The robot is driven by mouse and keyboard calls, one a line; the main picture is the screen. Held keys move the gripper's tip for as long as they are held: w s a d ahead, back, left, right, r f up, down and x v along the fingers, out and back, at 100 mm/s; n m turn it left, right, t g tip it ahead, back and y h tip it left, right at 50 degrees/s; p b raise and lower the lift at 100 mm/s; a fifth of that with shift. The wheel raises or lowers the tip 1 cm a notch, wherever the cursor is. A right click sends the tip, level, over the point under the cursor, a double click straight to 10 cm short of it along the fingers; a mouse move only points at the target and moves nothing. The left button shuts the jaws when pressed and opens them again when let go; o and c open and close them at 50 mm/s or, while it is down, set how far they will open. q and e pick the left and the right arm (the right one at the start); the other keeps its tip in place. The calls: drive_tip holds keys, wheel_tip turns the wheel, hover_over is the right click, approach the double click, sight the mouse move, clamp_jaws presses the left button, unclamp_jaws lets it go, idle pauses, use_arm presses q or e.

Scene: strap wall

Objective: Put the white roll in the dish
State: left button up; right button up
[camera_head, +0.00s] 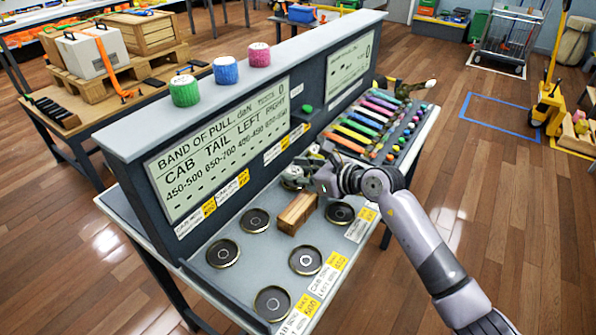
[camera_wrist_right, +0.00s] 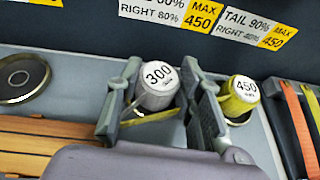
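The white roll (camera_wrist_right: 158,88), marked 300, stands between the two fingers of my right gripper (camera_wrist_right: 158,100) in the right wrist view. The fingers look slightly apart from its sides. A brass-coloured dish rim (camera_wrist_right: 150,118) shows just below the roll, which appears to be in or just over that dish. In the head view my right gripper (camera_head: 312,178) is low over the bench beside the panel and partly hides the white roll (camera_head: 292,172). My left gripper is not in view.
A yellow roll (camera_wrist_right: 240,92), marked 450, stands just right of the right finger. A wooden block (camera_head: 297,213) and several empty dark dishes (camera_head: 305,258) lie on the bench. Green (camera_head: 184,90), blue (camera_head: 225,70) and pink (camera_head: 259,54) rolls stand on the panel's top. Coloured straps (camera_head: 375,118) lie farther right.

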drive_tip(key=o, duration=0.4)
drive_tip(key=shift+r, duration=0.15)
drive_tip(key=v, duration=1.2)
drive_tip(key=shift+r, duration=0.1)
